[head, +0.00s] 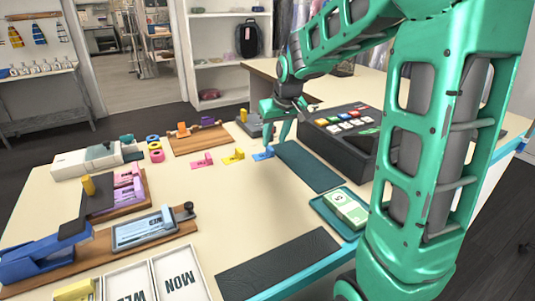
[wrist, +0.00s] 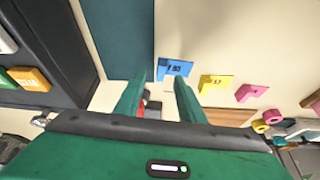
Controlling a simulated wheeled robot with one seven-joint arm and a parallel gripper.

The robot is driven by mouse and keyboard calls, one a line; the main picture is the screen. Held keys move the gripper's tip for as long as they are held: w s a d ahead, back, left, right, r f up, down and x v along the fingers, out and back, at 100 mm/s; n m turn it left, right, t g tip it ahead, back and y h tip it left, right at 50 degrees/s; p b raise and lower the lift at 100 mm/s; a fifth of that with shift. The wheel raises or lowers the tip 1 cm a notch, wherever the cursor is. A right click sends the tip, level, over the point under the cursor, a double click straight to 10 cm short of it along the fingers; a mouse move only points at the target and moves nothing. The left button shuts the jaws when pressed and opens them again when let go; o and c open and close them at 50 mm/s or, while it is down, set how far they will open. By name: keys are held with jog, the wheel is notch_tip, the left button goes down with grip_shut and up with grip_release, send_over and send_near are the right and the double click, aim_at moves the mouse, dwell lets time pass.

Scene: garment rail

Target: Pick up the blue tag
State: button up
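In the wrist view the blue tag (wrist: 175,68) lies just beyond my fingertips, nearer the right finger. My gripper (head: 277,143) points down over the table close to the tag. In the wrist view my gripper (wrist: 158,82) has its two green fingers apart with nothing held between them. I cannot tell whether a finger touches the tag.
A dark green mat (head: 308,166) and a black cash register (head: 350,140) are to the right. A tray with banknotes (head: 345,207) is nearer. The table's middle is clear.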

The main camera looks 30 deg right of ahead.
aim_at(270, 148)
jog(key=x, duration=0.5)
jog(key=shift+w+a+r, duration=0.1)
jog(key=shift+w+a, duration=0.05)
grip_shut()
